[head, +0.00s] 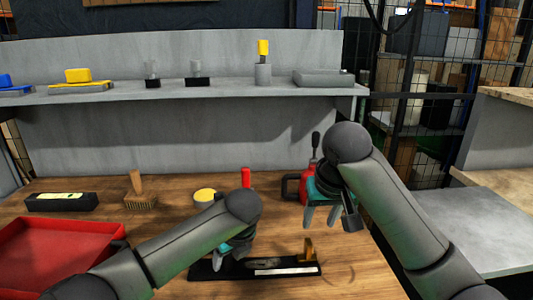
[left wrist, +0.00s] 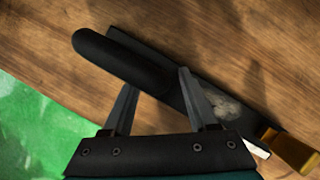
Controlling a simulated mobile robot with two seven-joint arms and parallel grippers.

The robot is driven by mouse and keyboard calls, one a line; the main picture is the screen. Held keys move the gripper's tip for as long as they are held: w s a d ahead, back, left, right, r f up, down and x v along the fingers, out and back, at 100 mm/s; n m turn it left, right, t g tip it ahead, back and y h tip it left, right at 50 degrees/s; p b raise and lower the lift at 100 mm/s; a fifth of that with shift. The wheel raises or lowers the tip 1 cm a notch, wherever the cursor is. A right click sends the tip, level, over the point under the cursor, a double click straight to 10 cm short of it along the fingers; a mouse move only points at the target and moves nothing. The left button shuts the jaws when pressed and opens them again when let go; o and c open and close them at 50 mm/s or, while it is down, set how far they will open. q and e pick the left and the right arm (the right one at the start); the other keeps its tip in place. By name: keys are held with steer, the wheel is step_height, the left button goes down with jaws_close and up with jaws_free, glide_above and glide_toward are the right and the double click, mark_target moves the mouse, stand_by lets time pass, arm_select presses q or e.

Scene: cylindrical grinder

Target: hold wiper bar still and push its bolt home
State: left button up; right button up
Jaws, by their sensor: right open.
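A long black bar assembly (head: 225,272), which looks like the wiper bar, lies on the wooden bench. A pale strip runs along it, and a brass-coloured block (head: 308,250) stands near its right end. In the left wrist view, a rounded black part (left wrist: 115,57) lies along the bar, with the brass block (left wrist: 290,150) at lower right. My right gripper (head: 320,216) is open and empty, above and behind the brass block. I cannot make out the bolt clearly.
A red tray (head: 60,255) is at the left. Behind stand a black box (head: 60,201), a brush (head: 138,195), a yellow-topped tin (head: 205,196) and a red object (head: 292,187) close to my right gripper. A grey shelf (head: 190,92) crosses the back.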

arm_select(q)
steer(key=shift+o, duration=0.4)
steer(key=v, duration=1.2)
steer(key=shift+a, duration=0.1)
